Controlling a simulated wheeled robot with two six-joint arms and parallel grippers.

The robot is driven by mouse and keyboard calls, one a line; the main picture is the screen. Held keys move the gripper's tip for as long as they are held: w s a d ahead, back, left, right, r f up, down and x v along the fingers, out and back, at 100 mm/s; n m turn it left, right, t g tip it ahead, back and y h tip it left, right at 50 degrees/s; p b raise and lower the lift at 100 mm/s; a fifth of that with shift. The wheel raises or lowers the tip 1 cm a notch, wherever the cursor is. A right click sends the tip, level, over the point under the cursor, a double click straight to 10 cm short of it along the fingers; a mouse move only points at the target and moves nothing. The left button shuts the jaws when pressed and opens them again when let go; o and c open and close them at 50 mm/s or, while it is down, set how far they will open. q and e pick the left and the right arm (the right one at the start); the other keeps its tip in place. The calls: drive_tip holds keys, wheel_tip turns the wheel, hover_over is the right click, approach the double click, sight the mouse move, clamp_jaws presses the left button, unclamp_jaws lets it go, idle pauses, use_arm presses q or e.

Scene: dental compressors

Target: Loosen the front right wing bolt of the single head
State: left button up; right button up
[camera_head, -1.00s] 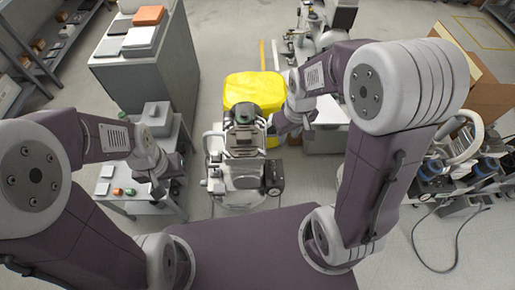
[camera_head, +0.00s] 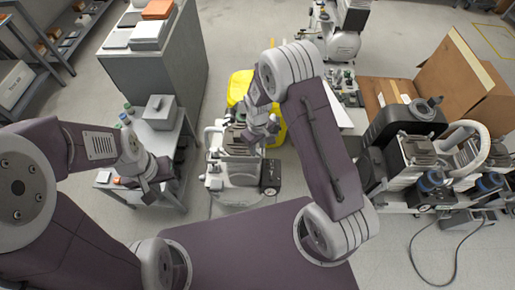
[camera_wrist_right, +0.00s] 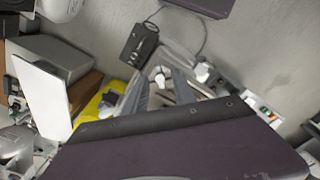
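The single-head compressor (camera_head: 238,178) stands on the floor at the centre of the head view, with a black box (camera_head: 270,177) on its right side. My right gripper (camera_head: 262,132) is over its upper right part and hides some of the head. In the right wrist view, two grey fingers of this gripper (camera_wrist_right: 160,92) stand apart, with a small white wing-shaped part (camera_wrist_right: 160,76) between or just beyond their tips. I cannot tell whether they touch it. My left gripper (camera_head: 152,186) is left of the compressor, by the grey side table; its opening is unclear.
The grey side table (camera_head: 160,140) carries a grey box and small items. A yellow bin (camera_head: 238,84) stands behind the compressor. More compressors (camera_head: 415,155) and cardboard (camera_head: 470,80) are at right, with a hose on the floor. Bare floor (camera_head: 400,245) is at front right.

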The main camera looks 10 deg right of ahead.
drive_tip(key=shift+f, duration=0.65)
clamp_jaws()
drive_tip(key=shift+r+n, duration=0.1)
drive_tip(key=shift+n, duration=0.2)
drive_tip(key=n+p, duration=0.1)
drive_tip(key=n, duration=0.2)
drive_tip(key=shift+n, duration=0.3)
drive_tip(key=n, duration=0.4)
drive_tip(key=shift+n+p, duration=0.3)
drive_tip(key=n, duration=0.4)
drive_tip(key=shift+n+p, duration=0.45)
drive_tip(key=shift+n, duration=2.05)
